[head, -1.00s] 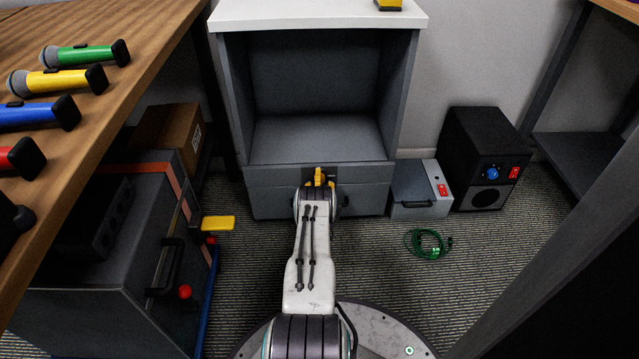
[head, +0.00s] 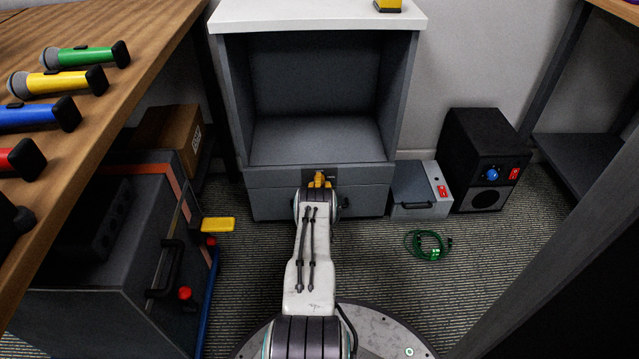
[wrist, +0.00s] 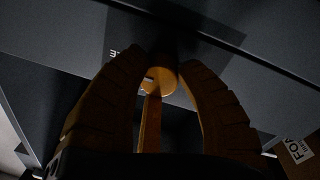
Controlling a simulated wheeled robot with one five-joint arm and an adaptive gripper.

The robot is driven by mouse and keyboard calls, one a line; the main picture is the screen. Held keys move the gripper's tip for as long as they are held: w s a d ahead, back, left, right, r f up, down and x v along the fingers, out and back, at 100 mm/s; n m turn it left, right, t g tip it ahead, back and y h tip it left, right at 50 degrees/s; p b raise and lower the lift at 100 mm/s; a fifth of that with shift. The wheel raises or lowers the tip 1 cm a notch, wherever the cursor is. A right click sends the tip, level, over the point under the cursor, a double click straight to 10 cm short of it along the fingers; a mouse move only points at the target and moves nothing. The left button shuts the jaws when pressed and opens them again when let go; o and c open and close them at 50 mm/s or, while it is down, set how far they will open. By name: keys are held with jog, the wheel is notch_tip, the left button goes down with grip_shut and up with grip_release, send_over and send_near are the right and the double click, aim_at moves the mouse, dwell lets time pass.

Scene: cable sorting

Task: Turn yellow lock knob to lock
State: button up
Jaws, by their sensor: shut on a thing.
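The yellow lock knob (wrist: 158,79) is on the grey front panel under the cabinet's open compartment. In the wrist view its round face shows between the two orange-yellow fingers of my gripper (wrist: 163,64), one on each side. My gripper is shut on it. A narrow yellow bar (wrist: 150,124) shows below the round face. In the head view the knob (head: 319,175) is small and partly hidden by my gripper (head: 319,183). White lettering (wrist: 121,53) on the panel beside the knob is partly covered by a finger. I cannot read the lock position.
The grey cabinet (head: 233,110) stands ahead, its upper compartment empty. A grey case (head: 410,190) and a black speaker (head: 462,145) stand to its right. A green cable (head: 428,254) lies on the carpet. A wooden table with several microphones is at left, with a dark case below.

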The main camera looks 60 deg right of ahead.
jog(key=shift+w+n, duration=0.1)
jog(key=shift+n, duration=1.4)
jog(key=o, duration=1.2)
jog(key=v, duration=1.2)
